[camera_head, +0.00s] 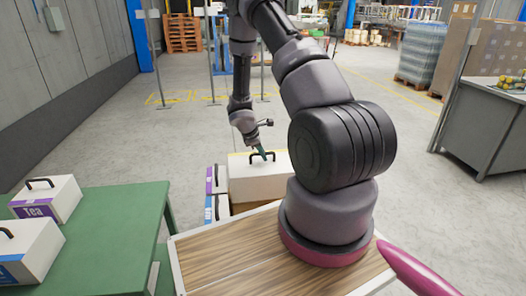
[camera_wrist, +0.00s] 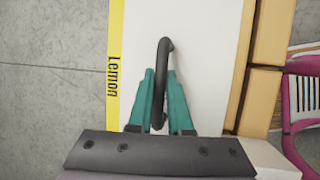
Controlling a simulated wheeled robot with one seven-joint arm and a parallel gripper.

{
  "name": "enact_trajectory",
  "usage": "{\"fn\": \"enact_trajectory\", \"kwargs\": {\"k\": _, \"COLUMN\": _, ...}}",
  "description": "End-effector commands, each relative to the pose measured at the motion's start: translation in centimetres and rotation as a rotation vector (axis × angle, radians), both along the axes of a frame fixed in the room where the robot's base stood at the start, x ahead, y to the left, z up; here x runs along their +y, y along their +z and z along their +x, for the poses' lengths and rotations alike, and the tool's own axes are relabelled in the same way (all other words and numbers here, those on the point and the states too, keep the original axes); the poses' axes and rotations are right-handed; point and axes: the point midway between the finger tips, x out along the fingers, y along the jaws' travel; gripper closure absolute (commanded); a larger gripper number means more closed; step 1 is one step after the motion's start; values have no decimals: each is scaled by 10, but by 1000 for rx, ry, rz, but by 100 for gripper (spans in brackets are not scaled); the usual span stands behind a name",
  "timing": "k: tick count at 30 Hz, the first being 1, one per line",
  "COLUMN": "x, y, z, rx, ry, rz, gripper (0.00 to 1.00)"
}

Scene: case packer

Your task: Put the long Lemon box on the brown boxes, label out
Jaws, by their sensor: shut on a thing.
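The long white Lemon box (camera_head: 262,184) is at the middle of the head view, over the brown boxes (camera_head: 243,208). Its yellow strip shows along its far top edge there. In the wrist view the Lemon box (camera_wrist: 205,65) has its yellow "Lemon" label (camera_wrist: 115,75) on the left, and brown boxes (camera_wrist: 262,100) show along its right side. My gripper (camera_head: 262,153) is shut on the box's black handle; its teal fingers (camera_wrist: 160,100) flank the handle in the wrist view. The box looks level. I cannot tell whether its underside touches the brown boxes, as its body hides most of them.
White boxes with purple (camera_head: 210,180) and blue (camera_head: 209,213) labels stand close on the left. A green table (camera_head: 110,225) at left holds a Tea box (camera_head: 58,200) and a blue-labelled box (camera_head: 32,250). A wooden surface (camera_head: 225,262) lies in front.

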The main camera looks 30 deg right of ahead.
Motion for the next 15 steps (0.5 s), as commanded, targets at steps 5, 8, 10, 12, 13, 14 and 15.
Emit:
{"fn": "enact_trajectory", "kwargs": {"k": 5, "x": -1, "y": -11, "z": 1, "rx": -3, "ry": -1, "rz": -2, "gripper": 100}}
{"fn": "enact_trajectory", "kwargs": {"k": 8, "x": 0, "y": -18, "z": 0, "rx": -3, "ry": 0, "rz": -3, "gripper": 100}}
{"fn": "enact_trajectory", "kwargs": {"k": 10, "x": 0, "y": -23, "z": 0, "rx": -4, "ry": -1, "rz": -3, "gripper": 100}}
{"fn": "enact_trajectory", "kwargs": {"k": 12, "x": -1, "y": -27, "z": 0, "rx": -5, "ry": 0, "rz": -2, "gripper": 100}}
{"fn": "enact_trajectory", "kwargs": {"k": 13, "x": -1, "y": -29, "z": 0, "rx": -5, "ry": -1, "rz": -2, "gripper": 100}}
{"fn": "enact_trajectory", "kwargs": {"k": 14, "x": -1, "y": -31, "z": 0, "rx": -6, "ry": 0, "rz": -4, "gripper": 100}}
{"fn": "enact_trajectory", "kwargs": {"k": 15, "x": -1, "y": -34, "z": 0, "rx": -6, "ry": 0, "rz": -4, "gripper": 100}}
